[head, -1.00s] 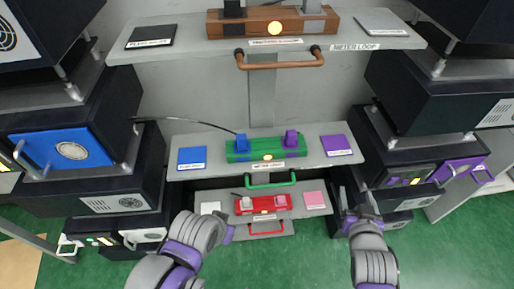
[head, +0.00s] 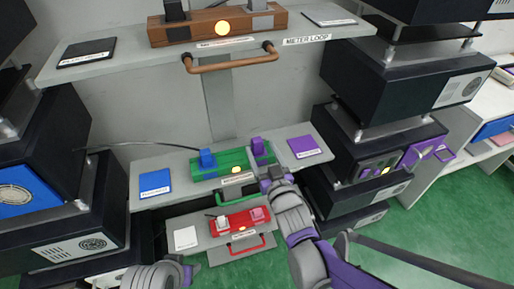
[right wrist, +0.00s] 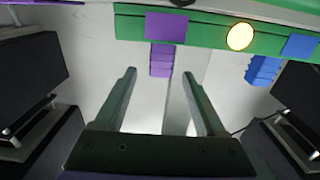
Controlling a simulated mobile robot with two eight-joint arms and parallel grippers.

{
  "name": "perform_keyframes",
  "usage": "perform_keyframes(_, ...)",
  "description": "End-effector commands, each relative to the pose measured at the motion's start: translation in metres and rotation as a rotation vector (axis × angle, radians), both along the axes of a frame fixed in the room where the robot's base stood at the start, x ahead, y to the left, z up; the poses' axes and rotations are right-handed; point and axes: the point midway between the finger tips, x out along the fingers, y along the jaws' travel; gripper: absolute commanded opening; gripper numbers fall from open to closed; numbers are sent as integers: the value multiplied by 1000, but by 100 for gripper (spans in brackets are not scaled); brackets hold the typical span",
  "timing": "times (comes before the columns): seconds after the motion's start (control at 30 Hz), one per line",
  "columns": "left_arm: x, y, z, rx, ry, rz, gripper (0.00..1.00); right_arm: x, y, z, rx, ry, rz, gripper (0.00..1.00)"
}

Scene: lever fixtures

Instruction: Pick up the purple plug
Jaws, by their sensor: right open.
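The purple plug (head: 259,147) stands in the right end of a green block (head: 226,164) on the middle shelf. In the right wrist view the purple plug (right wrist: 161,60) shows ahead of my fingertips, roughly centred between them, apart from both. My right gripper (right wrist: 159,76) is open and empty. In the head view my right gripper (head: 268,176) is just in front of the plug and partly hides its lower part. Part of my left arm shows at the bottom; its jaws cannot be made out.
A blue plug (head: 207,158) stands in the same block, with a cable beside it. A purple square (head: 304,147) and a blue square (head: 155,183) lie on the shelf. A red block (head: 240,222) is on the shelf below. A brown handle (head: 233,66) hangs above. Dark cabinets flank both sides.

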Motion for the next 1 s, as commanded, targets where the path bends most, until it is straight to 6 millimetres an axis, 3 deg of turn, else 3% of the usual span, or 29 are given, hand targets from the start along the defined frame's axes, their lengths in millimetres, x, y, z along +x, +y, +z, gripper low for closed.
perform_keyframes(0.2,0,0,-1,0,0,0,50,25,8,0,0,1,0,72)
perform_keyframes(0.47,0,0,-1,0,0,0,50,26,9,0,0,1,0,71)
perform_keyframes(0.83,0,0,-1,0,0,0,50,26,9,0,0,1,0,4)
perform_keyframes(0.87,0,0,-1,0,0,0,50,26,9,0,0,1,0,0)
perform_keyframes(1.0,0,0,-1,0,0,0,50,26,9,0,0,1,0,0)
